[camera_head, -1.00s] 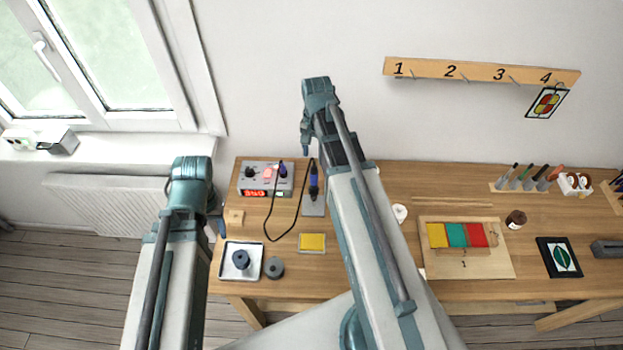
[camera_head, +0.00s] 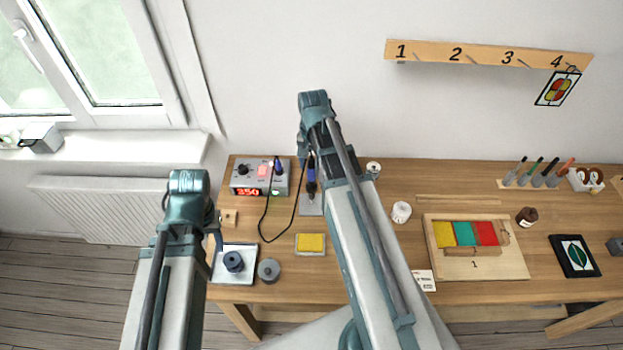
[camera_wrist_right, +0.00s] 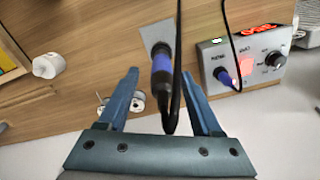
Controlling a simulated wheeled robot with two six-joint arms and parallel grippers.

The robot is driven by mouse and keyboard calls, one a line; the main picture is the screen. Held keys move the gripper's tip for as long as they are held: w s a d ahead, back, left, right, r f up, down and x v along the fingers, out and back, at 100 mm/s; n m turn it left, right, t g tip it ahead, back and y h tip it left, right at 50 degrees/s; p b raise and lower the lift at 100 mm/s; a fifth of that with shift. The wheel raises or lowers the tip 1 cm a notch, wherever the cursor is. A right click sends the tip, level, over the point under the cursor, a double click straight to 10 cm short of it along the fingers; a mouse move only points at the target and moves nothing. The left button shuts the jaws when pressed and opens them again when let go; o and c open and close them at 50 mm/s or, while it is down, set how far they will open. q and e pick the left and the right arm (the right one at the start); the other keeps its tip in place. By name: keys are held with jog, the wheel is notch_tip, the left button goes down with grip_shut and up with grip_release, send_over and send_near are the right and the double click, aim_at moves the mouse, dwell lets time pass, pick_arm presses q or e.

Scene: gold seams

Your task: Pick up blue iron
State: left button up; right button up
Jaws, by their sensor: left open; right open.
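The blue iron (camera_head: 311,177) stands in its holder on a grey plate on the table, just right of the soldering station. In the right wrist view the iron (camera_wrist_right: 162,69) is between the two open fingers, with its black cable running across the picture. My right gripper (camera_wrist_right: 160,78) is open around the line of the iron, and I cannot tell whether it touches. In the head view my right arm's wrist hides most of that gripper (camera_head: 306,152). My left gripper (camera_head: 218,236) is partly hidden by its wrist, open and above the left side of the table.
The grey soldering station (camera_head: 260,178) with a red display stands left of the iron. A yellow sponge (camera_head: 310,243), a white tray (camera_head: 248,275) and a grey round piece (camera_head: 269,270) lie in front. A wooden board (camera_head: 477,270) with coloured blocks lies to the right.

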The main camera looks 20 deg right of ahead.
aim_at(312, 177)
jog(key=shift+s+a+f+b, duration=0.1)
jog(key=shift+a+f+b, duration=0.05)
jog(key=shift+f+b, duration=1.2)
jog(key=shift+a+f+b, duration=0.1)
jog(key=shift+f+b, duration=1.15)
jog(key=shift+f, duration=0.05)
jog(key=shift+r, duration=0.1)
grip_shut()
